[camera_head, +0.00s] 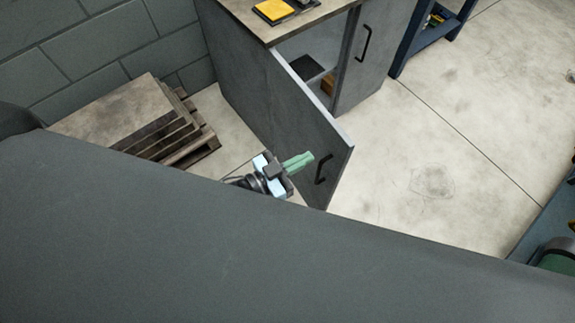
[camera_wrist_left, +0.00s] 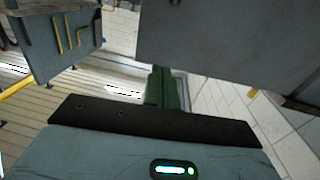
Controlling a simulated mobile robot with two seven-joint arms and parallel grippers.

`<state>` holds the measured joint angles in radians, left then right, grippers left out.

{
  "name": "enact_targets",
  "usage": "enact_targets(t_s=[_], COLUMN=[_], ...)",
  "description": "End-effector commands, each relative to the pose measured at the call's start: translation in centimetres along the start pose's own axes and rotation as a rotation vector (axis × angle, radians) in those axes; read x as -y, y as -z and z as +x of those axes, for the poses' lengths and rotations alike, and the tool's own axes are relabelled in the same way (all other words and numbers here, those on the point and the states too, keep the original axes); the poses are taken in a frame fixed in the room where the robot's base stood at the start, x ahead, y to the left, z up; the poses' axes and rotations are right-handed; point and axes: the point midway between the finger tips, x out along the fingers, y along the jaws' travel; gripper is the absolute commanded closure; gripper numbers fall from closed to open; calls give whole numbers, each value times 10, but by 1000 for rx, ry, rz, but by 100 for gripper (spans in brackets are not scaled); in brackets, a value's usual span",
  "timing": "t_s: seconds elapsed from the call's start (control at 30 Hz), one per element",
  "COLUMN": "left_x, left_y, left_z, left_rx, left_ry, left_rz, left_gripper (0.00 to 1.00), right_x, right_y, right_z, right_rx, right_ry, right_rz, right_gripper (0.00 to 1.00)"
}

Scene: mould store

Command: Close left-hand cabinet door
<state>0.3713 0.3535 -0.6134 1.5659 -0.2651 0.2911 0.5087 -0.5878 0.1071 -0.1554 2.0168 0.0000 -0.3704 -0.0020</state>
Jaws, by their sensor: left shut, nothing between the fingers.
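The left-hand cabinet door (camera_head: 305,130) is a dark grey panel that stands wide open, swung out from the grey cabinet (camera_head: 235,65). Its black bar handle (camera_head: 322,168) is on the outer face near the free edge. My left gripper (camera_head: 305,161) has green fingers, shut and empty, pointing at this outer face just left of the handle. I cannot tell whether the fingertips touch the door. In the left wrist view the shut fingers (camera_wrist_left: 162,85) show below a large grey panel, likely the door (camera_wrist_left: 235,45). My right gripper is not in view.
The right-hand door (camera_head: 375,50) appears closed, with its own black handle. Inside the cabinet are a dark item (camera_head: 306,68) and a brown block (camera_head: 327,84). Stacked boards on a pallet (camera_head: 150,125) stand left. The floor (camera_head: 430,150) right of the open door is clear.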

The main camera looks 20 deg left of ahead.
Motion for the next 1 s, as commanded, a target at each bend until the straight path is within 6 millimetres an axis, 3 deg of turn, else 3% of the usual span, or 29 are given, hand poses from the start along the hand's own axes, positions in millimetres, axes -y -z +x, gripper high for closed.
enact_targets(t_s=[0.2,0.4,1.0], left_x=[0,0,0], left_y=[1,0,0], left_z=[40,64,72], left_rx=[-1,0,1], left_ry=[0,0,1], left_rz=[1,1,0], left_gripper=[100,100,100], right_x=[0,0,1], right_y=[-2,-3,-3], right_z=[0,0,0], right_rx=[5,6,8], right_ry=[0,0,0], right_rz=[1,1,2], right_gripper=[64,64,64])
